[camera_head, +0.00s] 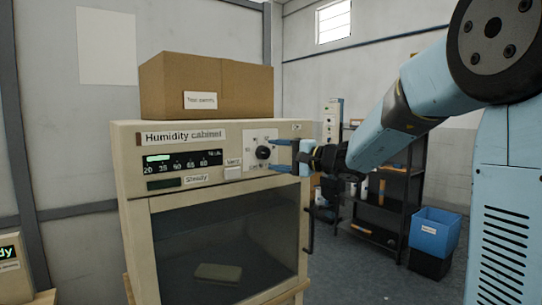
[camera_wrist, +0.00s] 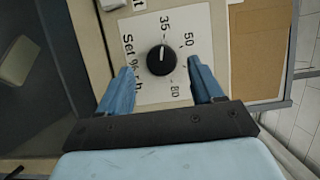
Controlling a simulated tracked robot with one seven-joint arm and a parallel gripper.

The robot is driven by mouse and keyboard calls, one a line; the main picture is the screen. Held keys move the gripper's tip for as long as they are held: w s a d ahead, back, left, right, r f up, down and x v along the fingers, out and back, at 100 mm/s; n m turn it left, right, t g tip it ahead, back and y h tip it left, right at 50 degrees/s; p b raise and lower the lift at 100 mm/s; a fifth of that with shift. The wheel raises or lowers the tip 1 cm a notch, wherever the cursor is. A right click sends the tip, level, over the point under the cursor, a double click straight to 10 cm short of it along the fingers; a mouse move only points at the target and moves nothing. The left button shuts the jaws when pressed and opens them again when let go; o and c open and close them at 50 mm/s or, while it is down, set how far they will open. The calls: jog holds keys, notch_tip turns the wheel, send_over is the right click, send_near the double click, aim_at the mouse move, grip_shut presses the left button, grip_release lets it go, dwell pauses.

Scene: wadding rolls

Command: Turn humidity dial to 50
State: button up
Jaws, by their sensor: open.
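The humidity dial (camera_head: 263,153) is a round black knob on a white plate at the upper right of the beige humidity cabinet (camera_head: 130,160). In the wrist view the dial (camera_wrist: 161,60) shows a white pointer line, with the marks 35, 50 and 80 printed around it. The line points toward the top of the picture, near the 35 mark and away from the 50 mark (camera_wrist: 188,40). My gripper (camera_wrist: 159,80) is open, its two blue fingers either side of and below the dial in the picture, apart from it. In the head view my gripper (camera_head: 280,157) is just right of the dial.
A cardboard box (camera_head: 205,85) sits on the cabinet. A lit scale display (camera_head: 183,162) and a small white button (camera_head: 233,172) are left of the dial. The glass door has a dark handle (camera_head: 309,230). A black shelf (camera_head: 385,185) and blue bin (camera_head: 434,232) stand behind right.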

jog(key=shift+x, duration=1.1)
jog(key=shift+c, duration=0.2)
jog(key=c, duration=1)
jog(key=shift+f, duration=0.1)
jog(key=m, duration=0.1)
jog(key=m+t, duration=0.1)
jog(key=m, duration=0.1)
jog(key=m+y, duration=0.1)
jog(key=m, duration=0.1)
jog(key=shift+f+t, duration=0.3)
jog(key=shift+s+a+f+m+t, duration=0.1)
jog(key=shift+m+t, duration=0.5)
jog(key=shift+m, duration=0.8)
jog(key=shift+s+m+t, duration=0.1)
jog(key=shift+m+t, duration=0.5)
jog(key=shift+m, duration=0.8)
